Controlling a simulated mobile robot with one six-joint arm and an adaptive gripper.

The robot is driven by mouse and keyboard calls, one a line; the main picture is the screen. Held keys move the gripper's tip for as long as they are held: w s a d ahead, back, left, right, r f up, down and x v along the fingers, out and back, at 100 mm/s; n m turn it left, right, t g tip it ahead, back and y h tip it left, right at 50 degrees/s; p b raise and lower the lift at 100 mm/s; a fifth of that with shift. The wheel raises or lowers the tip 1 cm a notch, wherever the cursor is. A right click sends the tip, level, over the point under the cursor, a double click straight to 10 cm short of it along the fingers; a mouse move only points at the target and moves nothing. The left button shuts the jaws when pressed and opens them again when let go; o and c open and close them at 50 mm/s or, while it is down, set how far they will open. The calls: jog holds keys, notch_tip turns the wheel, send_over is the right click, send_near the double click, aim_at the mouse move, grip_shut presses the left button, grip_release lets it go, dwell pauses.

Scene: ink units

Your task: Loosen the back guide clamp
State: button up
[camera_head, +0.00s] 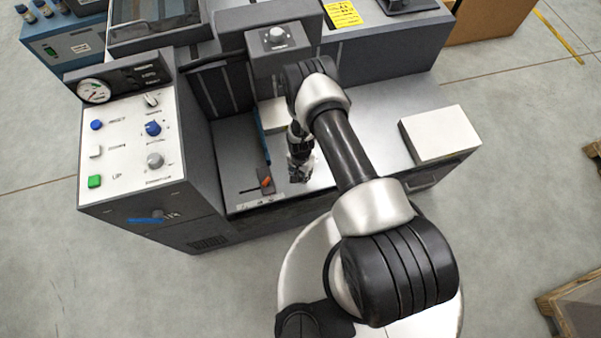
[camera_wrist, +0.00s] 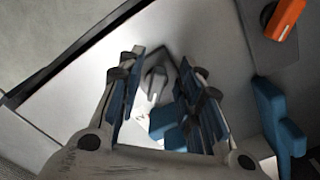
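My gripper (camera_head: 300,170) points down over the light work surface of the machine, right of a blue guide (camera_head: 263,142). In the wrist view my gripper (camera_wrist: 163,98) has its fingers apart, so it is open. Between and beyond the fingers show a small dark grey piece (camera_wrist: 156,80) and a blue piece (camera_wrist: 166,122); I cannot tell whether either is the back guide clamp or touches a finger. An orange clamp lever (camera_head: 266,182) sits on a dark block left of my gripper; it also shows in the wrist view (camera_wrist: 286,17).
A control panel (camera_head: 130,135) with a gauge and knobs stands left of the work surface. A grey column with a knob (camera_head: 277,38) rises behind. A white paper stack (camera_head: 440,134) lies on the right side table.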

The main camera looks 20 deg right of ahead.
jog(key=shift+c, duration=0.3)
grip_shut()
jog(key=shift+n, duration=0.4)
jog(key=n, duration=0.1)
jog(key=n+b, duration=0.2)
jog(key=n, duration=0.1)
jog(key=shift+s+d, duration=0.25)
jog(key=shift+d, duration=0.05)
jog(key=n+b, duration=0.1)
jog(key=n, duration=0.1)
jog(key=n+b, duration=0.1)
jog(key=n, duration=0.1)
jog(key=shift+d, duration=0.35)
jog(key=n+b, duration=0.1)
jog(key=n, duration=0.1)
jog(key=n+b, duration=0.1)
jog(key=n, duration=0.2)
jog(key=shift+d, duration=0.35)
jog(key=n, duration=0.2)
jog(key=n+b, duration=0.1)
jog(key=n, duration=0.1)
jog(key=shift+w+d, duration=0.2)
